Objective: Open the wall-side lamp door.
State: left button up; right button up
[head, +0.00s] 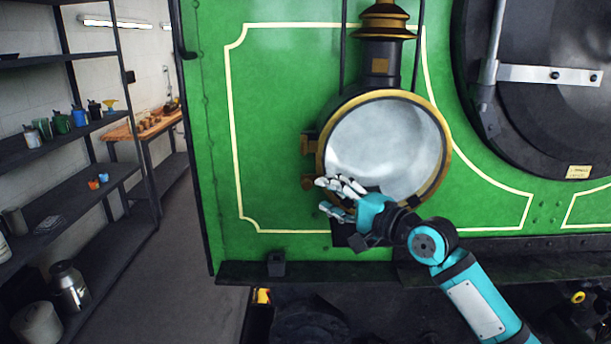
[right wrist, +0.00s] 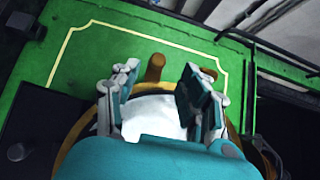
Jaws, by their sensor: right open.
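The lamp is on the green tram front, with a dark chimney topped in brass (head: 380,48). Its round glass door (head: 385,140) has a brass rim and looks shut. Two brass fittings stand at the rim's left: an upper one (head: 308,144) and a lower knob (head: 307,183). My right gripper (head: 328,196) is open at the door's lower left, its fingertips just right of and below the lower knob. In the right wrist view, a brass knob (right wrist: 155,68) shows between the spread fingers (right wrist: 160,85), apparently not gripped. Part of the rim is hidden behind the hand. My left gripper is out of view.
Dark shelves (head: 75,125) with cups and cans stand along the wall at left. A wooden workbench (head: 150,124) is behind them. A clear aisle (head: 180,240) runs beside the tram. A large dark round door (head: 540,90) is right of the lamp. A ledge (head: 330,272) runs below.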

aim_at(310, 186)
jog(key=p+x, duration=0.1)
jog(key=x, duration=0.5)
jog(key=shift+w+d, duration=0.1)
jog(key=shift+w, duration=0.1)
jog(key=shift+w+a+f, duration=0.1)
jog(key=shift+w+a, duration=0.25)
jog(key=shift+a, duration=0.15)
jog(key=shift+d, duration=0.1)
jog(key=shift+c, duration=0.7)
grip_shut()
